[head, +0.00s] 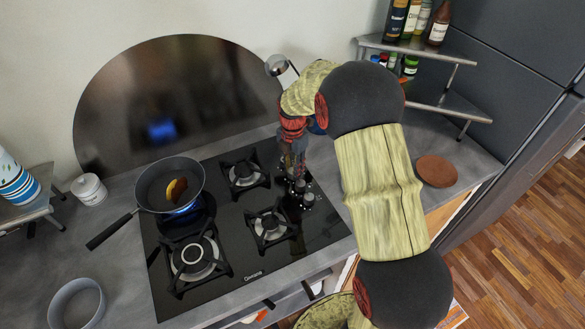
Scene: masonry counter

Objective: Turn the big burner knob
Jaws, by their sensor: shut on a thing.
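A black gas hob (318,232) is set in the grey counter. Several burner knobs (307,198) with light markings stand in a group at its right side. My gripper (298,178) points down from my arm onto the far end of this group. It is shut on a burner knob, mostly hidden by the fingers. I cannot tell which knob is held or how far it is turned. The big burner cannot be clearly told among the burners; a near-left burner (193,255) has a pale ring. A blue glow shows under the pan at the far-left burner.
A dark frying pan (150,185) with food in it stands on the far-left burner, its handle toward the lower left. A metal shelf (440,107) with bottles is at the back right. A brown round board (436,171) lies on the right counter.

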